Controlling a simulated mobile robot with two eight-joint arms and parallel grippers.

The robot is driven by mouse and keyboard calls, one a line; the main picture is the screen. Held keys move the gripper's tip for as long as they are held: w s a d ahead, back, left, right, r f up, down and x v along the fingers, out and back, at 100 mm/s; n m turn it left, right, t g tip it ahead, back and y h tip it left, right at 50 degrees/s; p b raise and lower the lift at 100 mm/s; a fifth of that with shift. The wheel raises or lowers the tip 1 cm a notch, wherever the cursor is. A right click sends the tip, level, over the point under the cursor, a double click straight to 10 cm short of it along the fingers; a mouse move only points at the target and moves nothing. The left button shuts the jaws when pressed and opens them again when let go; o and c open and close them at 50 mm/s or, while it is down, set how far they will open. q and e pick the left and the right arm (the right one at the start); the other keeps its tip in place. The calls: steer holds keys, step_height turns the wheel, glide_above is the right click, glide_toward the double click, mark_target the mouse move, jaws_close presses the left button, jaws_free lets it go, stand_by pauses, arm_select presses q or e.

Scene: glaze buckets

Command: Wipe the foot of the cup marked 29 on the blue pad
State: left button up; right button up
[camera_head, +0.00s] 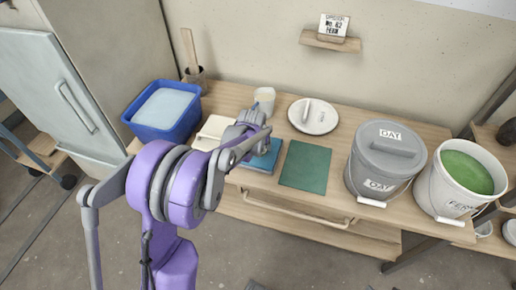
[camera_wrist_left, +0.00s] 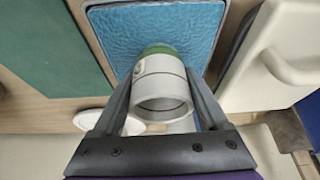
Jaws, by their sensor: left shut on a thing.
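My left gripper (camera_wrist_left: 160,100) is shut on a white cup (camera_wrist_left: 158,82), with one finger on each side of its wall. The cup's ring-shaped open end faces the wrist camera, and its far end is green. A small dark mark shows on its side, too small to read. The blue pad (camera_wrist_left: 150,22) lies beyond the green end; I cannot tell whether they touch. In the head view my left gripper (camera_head: 246,130) is over the back part of the blue pad (camera_head: 262,164), and hides the held cup. My right gripper is not in view.
A green pad (camera_head: 305,167) lies right of the blue one. A white cup (camera_head: 264,96) and a white lid (camera_head: 313,122) are behind. A cream block (camera_head: 212,130) and blue tub (camera_head: 140,128) are left; a lidded grey bucket (camera_head: 362,180) and green-filled bucket (camera_head: 440,196) right.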

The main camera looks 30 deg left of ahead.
arm_select(q)
steer(key=shift+w+a, duration=0.2)
steer(key=shift+w, duration=0.6)
steer(key=shift+w+a, duration=0.15)
steer(key=shift+w, duration=0.6)
steer(key=shift+w+a, duration=0.2)
steer(key=shift+w, duration=0.6)
steer(key=shift+s+d, duration=0.3)
steer(key=shift+s, duration=0.85)
steer(key=shift+s+d, duration=0.25)
steer(key=shift+s, duration=0.9)
steer(key=shift+s+d, duration=0.3)
steer(key=shift+s, duration=0.85)
steer(key=shift+r+p, duration=2.2)
steer(key=shift+r, duration=1.35)
